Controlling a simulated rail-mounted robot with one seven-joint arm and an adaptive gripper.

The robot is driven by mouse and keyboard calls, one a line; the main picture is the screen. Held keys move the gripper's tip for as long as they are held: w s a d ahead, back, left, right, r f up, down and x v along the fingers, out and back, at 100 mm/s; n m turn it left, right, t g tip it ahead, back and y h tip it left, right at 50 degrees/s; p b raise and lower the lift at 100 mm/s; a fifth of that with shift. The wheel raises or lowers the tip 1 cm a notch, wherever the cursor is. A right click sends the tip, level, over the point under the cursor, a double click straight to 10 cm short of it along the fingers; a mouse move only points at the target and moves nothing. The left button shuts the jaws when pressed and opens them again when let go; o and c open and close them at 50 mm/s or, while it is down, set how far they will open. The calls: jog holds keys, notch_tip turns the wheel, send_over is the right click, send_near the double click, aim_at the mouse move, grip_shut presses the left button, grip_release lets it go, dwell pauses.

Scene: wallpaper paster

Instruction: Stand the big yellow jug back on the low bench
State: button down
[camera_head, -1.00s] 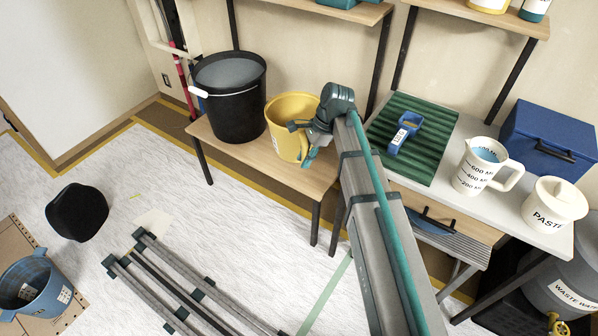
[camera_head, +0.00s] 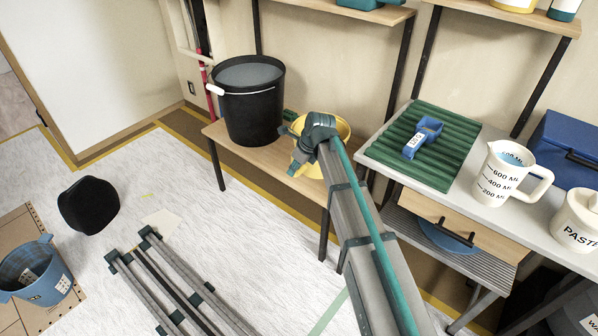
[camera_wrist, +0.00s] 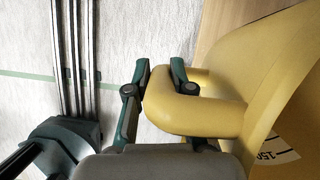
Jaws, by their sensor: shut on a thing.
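The big yellow jug (camera_head: 341,128) is at the right end of the low wooden bench (camera_head: 243,157) in the head view. My arm hides much of it. In the wrist view the jug's yellow body (camera_wrist: 268,60) fills the right side, with its handle (camera_wrist: 195,115) between my fingers. My gripper (camera_head: 300,140) is shut on that handle, and its fingers (camera_wrist: 165,75) show on both sides of it in the wrist view. The jug looks upright. Whether its base touches the bench cannot be told.
A black bucket (camera_head: 250,110) stands on the bench left of the jug. A grey worktable on the right bears a green ribbed tray (camera_head: 445,165), a white measuring jug (camera_head: 495,180) and a paste pot (camera_head: 578,222). Metal rails (camera_head: 170,275) lie on the floor.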

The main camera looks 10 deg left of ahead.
jog(key=w+a+f+b, duration=0.2)
jog(key=w+f, duration=0.8)
jog(key=f, duration=0.1)
jog(key=shift+w+a+f, duration=0.35)
jog(key=shift+w, duration=0.05)
jog(key=c, duration=1)
grip_release()
jog(key=shift+f, duration=0.1)
jog(key=p+v, duration=0.1)
jog(key=v, duration=1.1)
